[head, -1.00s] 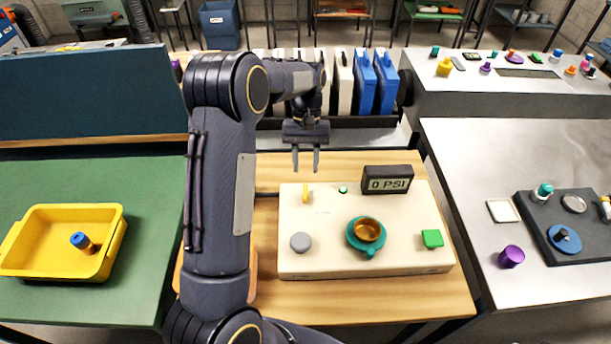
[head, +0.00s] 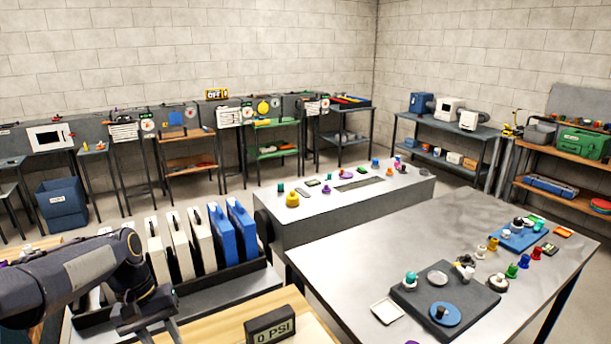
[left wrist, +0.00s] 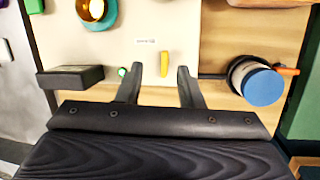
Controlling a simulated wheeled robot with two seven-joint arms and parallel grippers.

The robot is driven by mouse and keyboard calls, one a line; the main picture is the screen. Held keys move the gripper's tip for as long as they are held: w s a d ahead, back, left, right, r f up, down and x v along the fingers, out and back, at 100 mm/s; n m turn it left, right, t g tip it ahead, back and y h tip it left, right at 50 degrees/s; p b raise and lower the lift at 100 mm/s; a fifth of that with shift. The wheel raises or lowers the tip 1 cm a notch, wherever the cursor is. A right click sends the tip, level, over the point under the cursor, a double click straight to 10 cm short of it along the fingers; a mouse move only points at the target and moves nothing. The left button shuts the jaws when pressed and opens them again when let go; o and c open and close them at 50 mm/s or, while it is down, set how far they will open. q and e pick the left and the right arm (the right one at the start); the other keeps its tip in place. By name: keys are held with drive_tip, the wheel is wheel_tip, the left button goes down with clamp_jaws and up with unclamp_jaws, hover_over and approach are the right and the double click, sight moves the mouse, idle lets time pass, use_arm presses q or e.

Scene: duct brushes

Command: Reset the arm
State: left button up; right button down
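My left gripper (head: 148,325) is at the lower left of the head view, with its fingertips near or past the bottom edge. In the left wrist view the left gripper (left wrist: 161,82) is open, with two dark fingers apart and nothing held. A cream panel (left wrist: 178,20) lies beyond the fingers. Its yellow upright piece (left wrist: 164,66) appears between the fingers, without visible contact. A small green button (left wrist: 122,72) is beside the left finger. The 0 PSI display (head: 270,326) stands at the bottom of the head view. My right gripper is in neither view.
A rack of blue and cream cases (head: 205,240) stands close behind my left arm. A grey metal table (head: 370,245) with small coloured parts is at the right. A blue-topped cylinder (left wrist: 262,87) sits right of the gripper in the wrist view.

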use_arm(q)
drive_tip(key=s+d+r+m+t, duration=0.1)
drive_tip(key=s+d+t, duration=0.2)
drive_tip(key=s, duration=0.7)
drive_tip(key=s+d+r+m+t, duration=0.1)
drive_tip(key=s+d+t, duration=0.3)
drive_tip(key=s, duration=0.6)
drive_tip(key=shift+d+r+m+h, duration=0.15)
drive_tip(key=shift+d+m+h, duration=0.25)
drive_tip(key=shift+d+m, duration=0.2)
idle(1.3)
